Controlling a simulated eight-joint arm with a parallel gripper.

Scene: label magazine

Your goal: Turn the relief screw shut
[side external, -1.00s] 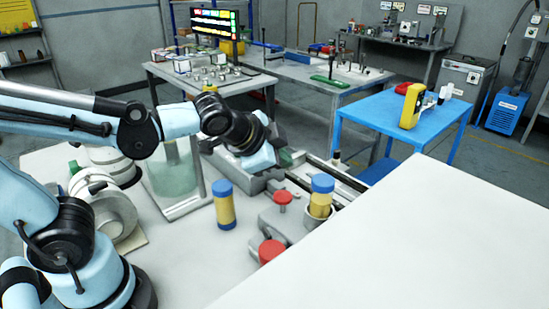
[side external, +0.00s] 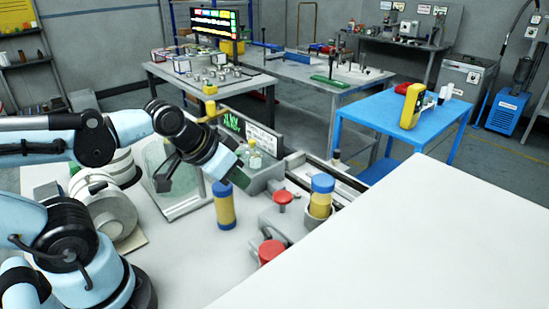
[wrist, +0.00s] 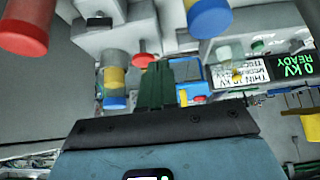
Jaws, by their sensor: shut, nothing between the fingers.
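My gripper (side external: 240,179) hangs behind the near blue-and-yellow cylinder (side external: 222,205) in the side view, tilted down to the right. In the wrist view its green fingers (wrist: 156,86) are together and empty. No part is clearly marked as the relief screw. One red knob (side external: 282,197) stands on a grey block, and a larger red knob (side external: 271,250) sits nearer the camera. A red knob also shows just beyond the fingertips in the wrist view (wrist: 144,60); I see no contact. A small clear vessel (side external: 255,158) with a yellowish top stands behind the gripper.
A second blue-and-yellow cylinder (side external: 321,197) stands in a grey cup. A clear panel (side external: 158,160) stands left of the gripper. A large white surface (side external: 390,250) fills the front right and is bare.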

